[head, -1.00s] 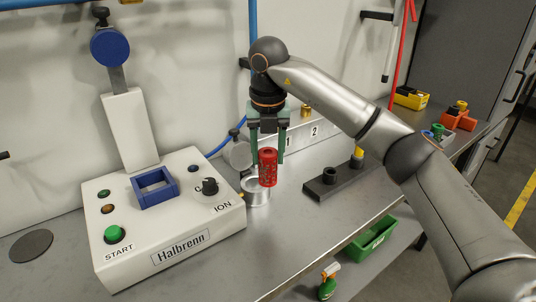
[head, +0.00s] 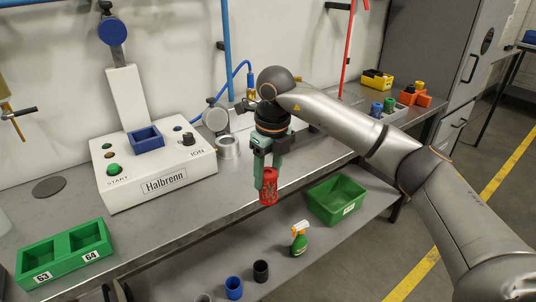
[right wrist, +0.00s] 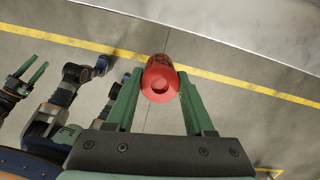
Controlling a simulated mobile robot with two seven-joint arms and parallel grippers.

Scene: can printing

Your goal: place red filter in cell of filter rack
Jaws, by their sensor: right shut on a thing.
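The red filter (head: 268,188) is a red perforated cylinder held upright in the head view. My right gripper (head: 267,178) is shut on it, above and in front of the table edge. In the right wrist view the filter (right wrist: 160,82) sits between the two green fingers. A green two-cell rack (head: 70,247), labelled 63 and 64, stands at the lower left on the table; both cells look empty. The filter is well to the right of it. My left gripper (right wrist: 29,70) shows at the left of the right wrist view, its fingers apart and empty.
The white Halbrenn machine (head: 150,180) stands at the back left, a silver cup (head: 228,147) beside it. A green bin (head: 337,200), a spray bottle (head: 299,238), and blue (head: 234,288) and black (head: 261,271) cups are lower down. Table between rack and machine is clear.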

